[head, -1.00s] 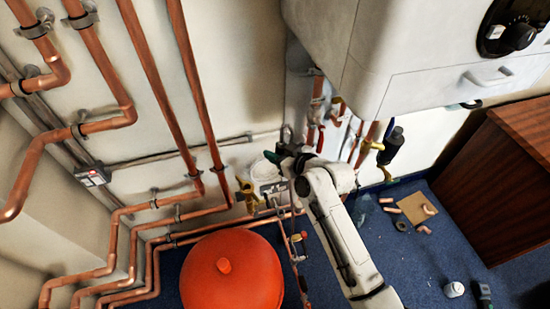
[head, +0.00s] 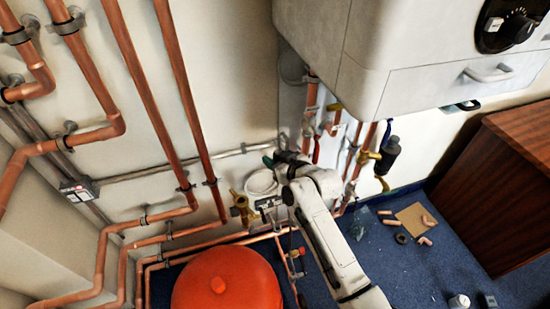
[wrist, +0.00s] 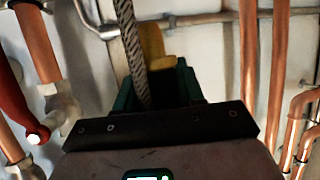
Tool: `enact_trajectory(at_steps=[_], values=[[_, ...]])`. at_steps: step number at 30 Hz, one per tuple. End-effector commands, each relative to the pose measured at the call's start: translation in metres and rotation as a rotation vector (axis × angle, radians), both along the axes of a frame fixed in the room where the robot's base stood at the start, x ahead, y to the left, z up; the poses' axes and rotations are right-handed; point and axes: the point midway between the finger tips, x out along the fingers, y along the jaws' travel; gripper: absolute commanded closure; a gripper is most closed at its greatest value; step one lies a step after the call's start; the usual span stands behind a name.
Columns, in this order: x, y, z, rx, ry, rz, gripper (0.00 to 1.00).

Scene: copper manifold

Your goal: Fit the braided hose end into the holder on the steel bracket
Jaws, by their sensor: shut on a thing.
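My gripper (head: 275,160) is in front of the wall pipework, below and left of the white boiler. In the wrist view its green fingers (wrist: 157,88) are shut on the braided hose (wrist: 131,45), whose grey woven length runs up out of the top of the picture. A yellow piece (wrist: 154,46) stands just beyond the fingers; I cannot tell what it belongs to. The hose end is hidden by the gripper. A small silvery metal part (head: 268,203) shows below my gripper in the head view; I cannot tell whether it is the steel bracket. I cannot make out the holder.
The white boiler (head: 400,75) overhangs at upper right. Copper pipes (head: 185,100) cover the wall at left. An orange-red vessel (head: 225,285) stands below. A brass valve (head: 240,205) is left of my arm. Loose fittings (head: 424,230) lie on the blue floor, right.

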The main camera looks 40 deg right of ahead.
Motion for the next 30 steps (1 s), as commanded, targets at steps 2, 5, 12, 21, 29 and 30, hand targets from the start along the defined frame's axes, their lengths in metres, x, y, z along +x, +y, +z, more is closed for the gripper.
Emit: enact_trajectory(at_steps=[2, 5, 12, 21, 29, 30], values=[[0.0, 0.0, -0.011, 0.0, 0.0, 0.0, 0.98], [0.0, 0.0, -0.02, 0.0, 0.0, 0.0, 0.98], [0.0, 0.0, -0.042, 0.0, 0.0, 0.001, 0.98], [0.0, 0.0, -0.069, -0.001, -0.001, 0.001, 0.98], [0.0, 0.0, -0.092, -0.001, 0.0, 0.001, 0.98], [0.0, 0.0, -0.096, -0.001, 0.0, 0.0, 0.98]])
